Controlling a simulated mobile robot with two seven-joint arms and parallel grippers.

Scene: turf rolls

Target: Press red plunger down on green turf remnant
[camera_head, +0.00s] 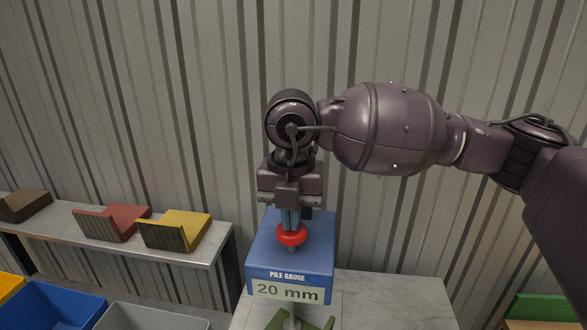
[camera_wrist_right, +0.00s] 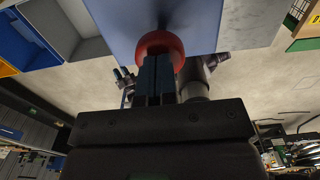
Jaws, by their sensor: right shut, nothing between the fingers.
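The red plunger (camera_head: 292,234) is a round knob on a thin rod above the blue pile gauge (camera_head: 262,262), whose label reads "20 mm". My right gripper (camera_head: 290,222) points down with its fingers shut, directly over the knob. In the right wrist view the shut fingertips (camera_wrist_right: 159,62) overlap the red knob (camera_wrist_right: 160,42); they look touching or very close. The green turf remnant (camera_head: 322,322) shows partly at the bottom edge of the head view, below the gauge's front. The rod's foot is cut off there. My left gripper is not in view.
The gauge stands on a pale marble-like table (camera_head: 385,300). A shelf at left (camera_head: 205,250) holds a yellow holder (camera_head: 185,228), a red one (camera_head: 112,222) and a brown one (camera_head: 25,204). Blue (camera_head: 50,305) and grey (camera_head: 150,318) bins stand below. A corrugated wall is close behind.

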